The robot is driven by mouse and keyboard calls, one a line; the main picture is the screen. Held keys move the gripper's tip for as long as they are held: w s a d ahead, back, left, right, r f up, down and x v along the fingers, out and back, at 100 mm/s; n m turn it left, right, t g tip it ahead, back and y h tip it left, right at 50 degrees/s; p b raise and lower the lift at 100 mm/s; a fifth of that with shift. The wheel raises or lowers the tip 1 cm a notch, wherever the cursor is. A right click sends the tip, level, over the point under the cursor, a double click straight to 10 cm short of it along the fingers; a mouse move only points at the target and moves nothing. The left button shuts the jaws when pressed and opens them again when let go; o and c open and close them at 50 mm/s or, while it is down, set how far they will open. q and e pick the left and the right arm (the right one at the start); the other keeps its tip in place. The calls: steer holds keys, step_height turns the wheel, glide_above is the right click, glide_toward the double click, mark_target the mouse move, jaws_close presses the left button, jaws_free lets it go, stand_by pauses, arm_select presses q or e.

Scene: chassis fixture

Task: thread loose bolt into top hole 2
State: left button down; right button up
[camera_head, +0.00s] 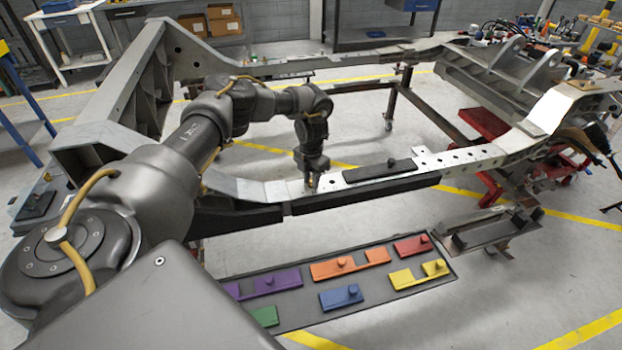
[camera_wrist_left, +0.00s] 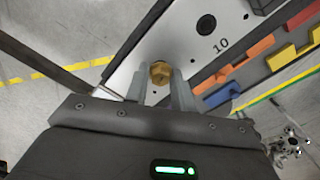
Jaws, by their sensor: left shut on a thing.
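My left gripper (camera_head: 311,182) reaches down to the near rail of the chassis (camera_head: 280,191). In the left wrist view, the two grey fingers of my left gripper (camera_wrist_left: 158,90) are shut on a brass-coloured bolt (camera_wrist_left: 160,72). The bolt head shows between the fingertips, against the pale metal plate (camera_wrist_left: 170,40). Its shank and tip are hidden, so I cannot tell whether it sits in a hole. A dark round hole or plug (camera_wrist_left: 206,25) lies beside the printed number 10. No number 2 is readable. My right gripper is not in view.
A dark block (camera_head: 380,170) lies on the rail, and small holes (camera_head: 455,158) run along the plate to its right. Below the rail is a dark board (camera_head: 310,311) with coloured blocks. A red jack (camera_head: 490,125) stands at right. Open floor lies inside the frame.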

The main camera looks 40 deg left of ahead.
arm_select(q)
steer(key=shift+r+n+p, duration=0.15)
steer(key=shift+n+p, duration=0.65)
steer(key=shift+n, duration=1)
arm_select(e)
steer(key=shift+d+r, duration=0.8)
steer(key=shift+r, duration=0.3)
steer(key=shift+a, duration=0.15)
arm_select(q)
steer(key=shift+p, duration=0.35)
steer(key=shift+r, duration=0.3)
steer(key=shift+p, duration=0.35)
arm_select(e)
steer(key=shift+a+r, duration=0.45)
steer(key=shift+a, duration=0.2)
arm_select(q)
steer(key=shift+r, duration=0.15)
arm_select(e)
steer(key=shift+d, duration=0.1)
